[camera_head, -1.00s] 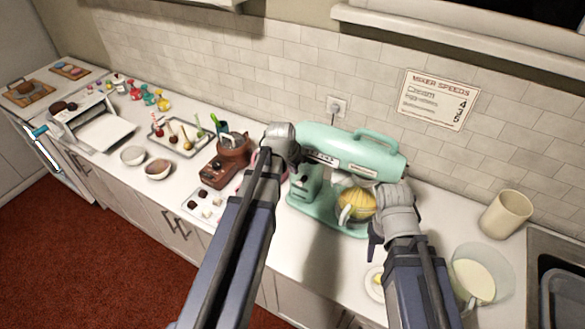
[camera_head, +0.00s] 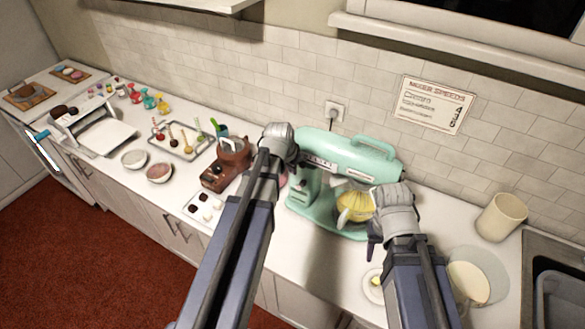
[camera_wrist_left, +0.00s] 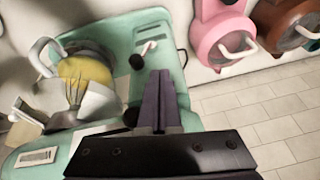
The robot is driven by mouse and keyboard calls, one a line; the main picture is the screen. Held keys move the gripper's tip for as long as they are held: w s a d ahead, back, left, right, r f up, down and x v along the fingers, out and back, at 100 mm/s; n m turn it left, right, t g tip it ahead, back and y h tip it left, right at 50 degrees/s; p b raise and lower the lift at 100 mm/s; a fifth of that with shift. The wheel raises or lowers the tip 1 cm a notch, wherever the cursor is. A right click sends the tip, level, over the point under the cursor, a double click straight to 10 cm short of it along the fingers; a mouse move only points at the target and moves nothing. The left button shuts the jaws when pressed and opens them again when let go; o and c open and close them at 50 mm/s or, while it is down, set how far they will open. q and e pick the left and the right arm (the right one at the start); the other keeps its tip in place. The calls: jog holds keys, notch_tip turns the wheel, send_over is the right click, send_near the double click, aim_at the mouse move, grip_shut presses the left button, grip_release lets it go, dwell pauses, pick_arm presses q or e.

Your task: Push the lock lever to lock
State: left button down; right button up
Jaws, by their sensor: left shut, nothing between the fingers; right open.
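The mint-green stand mixer (camera_head: 345,155) stands on the counter with a bowl of yellow content (camera_head: 356,206) at its front. In the left wrist view the mixer (camera_wrist_left: 188,122) appears turned, with its base at the top. A small pale lever with a reddish end (camera_wrist_left: 149,47) and dark knobs (camera_wrist_left: 132,117) show on it; I cannot tell which is the lock lever. My left gripper (camera_wrist_left: 158,74) is shut and empty, its fingertips close to the mixer's side; contact is unclear. In the head view its fingers are hidden. My right gripper (camera_head: 374,242) is open beside the bowl.
A pitcher (camera_head: 470,278) and a cream canister (camera_head: 501,216) stand at the right. The tiled wall is close behind.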

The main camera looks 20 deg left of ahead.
pick_arm(q)
jog(key=p+v, duration=0.5)
jog(key=v, duration=0.2)
jog(key=shift+p, duration=0.35)
pick_arm(e)
notch_tip(320, 180, up, 6)
jog(key=shift+r, duration=0.2)
pick_arm(q)
jog(key=shift+f, duration=0.15)
pick_arm(e)
notch_tip(320, 180, down, 20)
jog(key=b, duration=2)
jog(key=shift+f, duration=0.1)
pick_arm(q)
jog(key=s+d+f+g, duration=0.1)
jog(key=s+d+f, duration=0.4)
jog(key=d+f, duration=0.1)
jog(key=s+d+f+g+y, duration=0.1)
jog(key=s+d+f+g, duration=0.1)
jog(key=s+d+f, duration=0.3)
jog(key=s+d+f+g, duration=0.1)
jog(key=s+d+f, duration=0.5)
jog(key=d+f, duration=0.2)
jog(key=shift+s+d+f+g, duration=0.15)
jog(key=shift+f+g, duration=0.25)
jog(key=shift+f, duration=0.95)
pick_arm(e)
jog(key=shift+f, duration=0.1)
jog(key=shift+c, duration=0.3)
